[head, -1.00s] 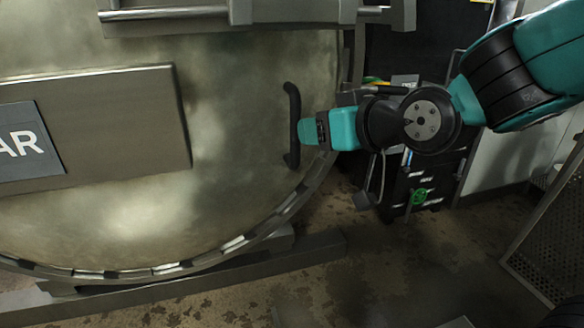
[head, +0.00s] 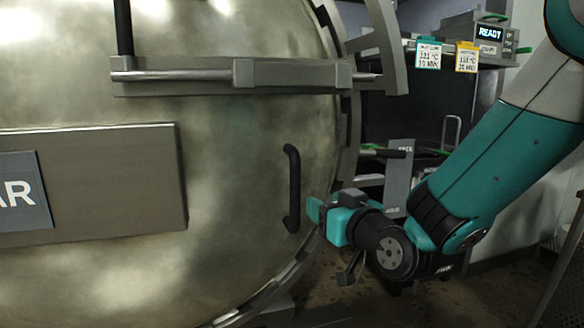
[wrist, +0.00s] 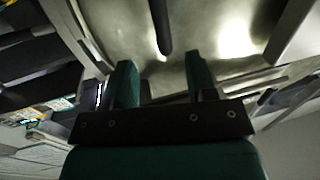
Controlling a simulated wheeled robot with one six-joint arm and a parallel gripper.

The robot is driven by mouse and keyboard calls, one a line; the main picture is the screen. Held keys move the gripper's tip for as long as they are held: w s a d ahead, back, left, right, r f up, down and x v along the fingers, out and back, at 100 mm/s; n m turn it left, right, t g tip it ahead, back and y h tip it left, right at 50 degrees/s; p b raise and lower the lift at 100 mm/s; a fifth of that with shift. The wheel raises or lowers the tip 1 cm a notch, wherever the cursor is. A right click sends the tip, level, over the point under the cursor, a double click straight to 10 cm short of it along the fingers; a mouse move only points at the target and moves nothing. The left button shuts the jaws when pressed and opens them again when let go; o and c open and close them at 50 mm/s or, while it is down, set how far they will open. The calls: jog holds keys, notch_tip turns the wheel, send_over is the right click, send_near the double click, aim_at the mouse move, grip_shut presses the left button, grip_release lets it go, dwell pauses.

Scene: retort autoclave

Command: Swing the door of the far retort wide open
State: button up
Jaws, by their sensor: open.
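The large round metal retort door (head: 235,240) fills the left of the head view, its rim close to the surrounding ring. A black vertical bar handle (head: 291,188) stands near its right edge. My gripper (head: 314,211) is open, just right of the handle's lower end, with nothing between its fingers. In the wrist view the two teal fingers of my gripper (wrist: 163,80) are spread apart, and the black handle (wrist: 161,28) shows beyond their tips, roughly in line with the gap. The handle appears apart from both fingers.
A horizontal metal bar with a bracket (head: 245,72) crosses the door's top. A dark rack with a READY display (head: 490,32) and hanging tags (head: 429,54) stands behind my arm at right. Some floor shows at the bottom right.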

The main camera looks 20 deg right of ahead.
aim_at(298, 188)
jog(key=w+a+p, duration=0.1)
jog(key=w+p, duration=0.2)
jog(key=w, duration=0.1)
jog(key=w+p, duration=0.3)
jog(key=w, duration=0.1)
jog(key=w+a+p, duration=0.1)
jog(key=w+p, duration=0.2)
jog(key=w, duration=0.1)
jog(key=shift+w+a+r, duration=0.1)
jog(key=shift+w+a, duration=0.2)
jog(key=shift+w+a+p, duration=0.1)
jog(key=shift+w+p, duration=0.3)
jog(key=shift+w, duration=0.3)
grip_shut()
